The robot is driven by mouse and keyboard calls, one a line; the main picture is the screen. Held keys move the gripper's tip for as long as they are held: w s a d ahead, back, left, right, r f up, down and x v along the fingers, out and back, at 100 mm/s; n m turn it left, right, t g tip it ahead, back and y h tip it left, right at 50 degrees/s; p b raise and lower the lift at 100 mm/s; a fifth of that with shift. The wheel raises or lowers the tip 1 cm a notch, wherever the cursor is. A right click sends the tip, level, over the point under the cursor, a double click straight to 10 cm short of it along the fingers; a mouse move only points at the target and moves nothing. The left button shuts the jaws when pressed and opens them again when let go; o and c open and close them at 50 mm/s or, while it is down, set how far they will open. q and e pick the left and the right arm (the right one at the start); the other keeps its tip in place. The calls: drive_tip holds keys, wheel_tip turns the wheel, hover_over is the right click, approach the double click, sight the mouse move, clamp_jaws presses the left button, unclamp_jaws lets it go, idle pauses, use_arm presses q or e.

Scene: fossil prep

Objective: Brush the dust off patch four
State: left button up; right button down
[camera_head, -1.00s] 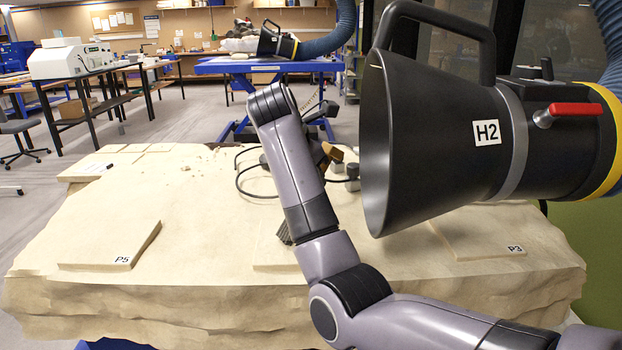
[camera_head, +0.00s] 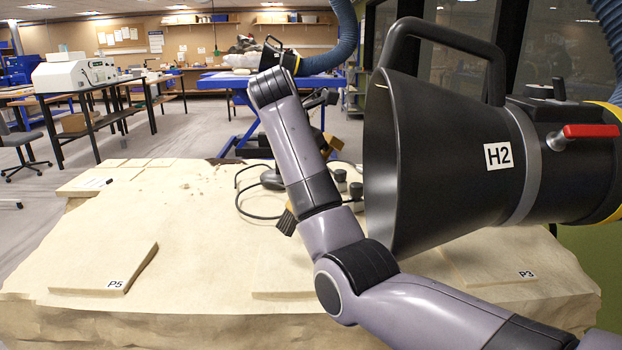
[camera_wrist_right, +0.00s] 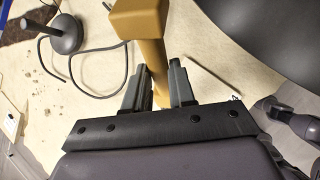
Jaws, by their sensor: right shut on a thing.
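A flat pale slab (camera_head: 270,285) lies front-centre on the rock block, largely behind my right arm. No label shows on it, so I cannot confirm it is patch four. My right gripper (camera_wrist_right: 157,72) is shut on the tan handle of a brush (camera_wrist_right: 154,62), whose wider tan block is at the top of the wrist view. In the head view my arm hides the gripper; a tan and dark end of the brush (camera_head: 288,222) shows left of the arm, above the block's surface. The bristles are not clear in the wrist view. My left gripper is not in view.
A large black hood marked H2 (camera_head: 440,140) hangs close on the right. Slab P5 (camera_head: 100,265) lies left, slab P3 (camera_head: 490,262) right. Dark knobbed items and a looped cable (camera_head: 258,215) lie behind my arm. Crumbs (camera_head: 183,184) dot the block's back; its left-middle is clear.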

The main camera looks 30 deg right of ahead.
drive_tip(key=shift+r, duration=1.7)
drive_tip(key=shift+f, duration=0.1)
idle(1.4)
